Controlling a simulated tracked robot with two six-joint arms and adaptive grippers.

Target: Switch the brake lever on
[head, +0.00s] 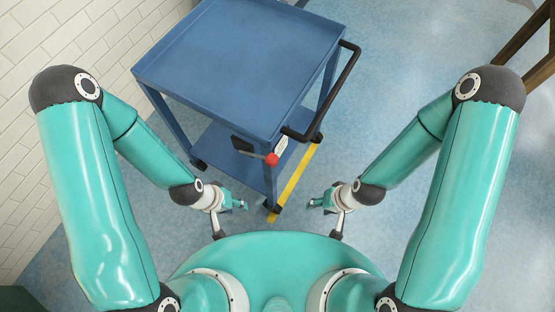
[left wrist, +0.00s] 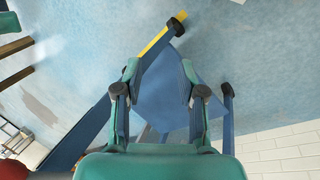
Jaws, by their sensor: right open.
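The brake lever (head: 258,155) sticks out from the near side of the blue cart (head: 240,60) and ends in a red knob (head: 271,159). Part of the red knob also shows at the bottom left edge of the left wrist view (left wrist: 12,170). My left gripper (head: 243,205) is below and left of the knob in the head view, apart from it. In the left wrist view its fingers (left wrist: 160,80) are spread and empty. My right gripper (head: 314,203) is to the right of the cart's near leg, open and empty, apart from the cart.
The cart has a black push handle (head: 345,90) on its right side, a lower shelf and black wheels. A yellow floor stripe (head: 295,180) runs beside it. A white brick wall (head: 60,50) stands at left, and a wooden frame (head: 530,45) at upper right. Open floor lies right of the cart.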

